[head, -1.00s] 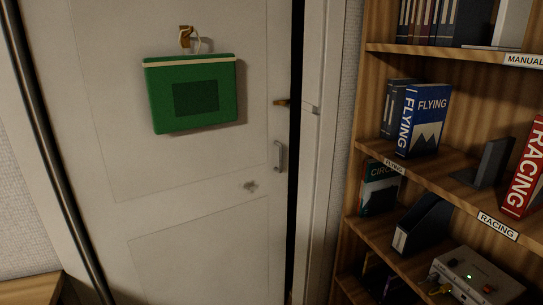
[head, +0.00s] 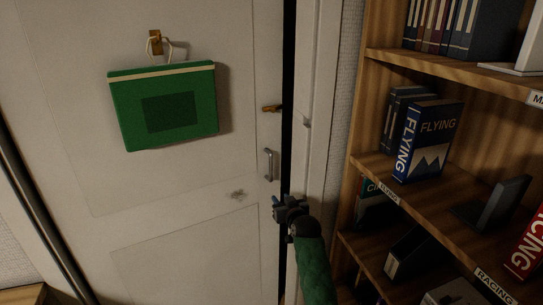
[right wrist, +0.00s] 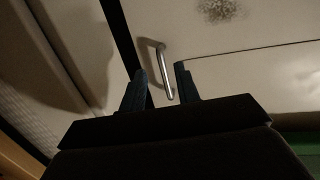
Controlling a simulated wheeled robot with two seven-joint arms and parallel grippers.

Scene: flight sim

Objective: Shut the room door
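The pale room door (head: 190,200) stands slightly ajar, with a dark gap (head: 288,90) along its right edge beside the frame. A metal pull handle (head: 270,165) is on the door near that edge. My right gripper (head: 279,207) is just below and right of the handle in the head view. In the right wrist view, its two dark fingers (right wrist: 163,88) are apart, with the handle (right wrist: 163,70) showing beyond and between them; contact cannot be told. My left gripper is not in view.
A small brass latch piece (head: 271,108) is above the handle. A wooden bookshelf (head: 375,55) with books and labels stands close on the right, beside my right arm.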

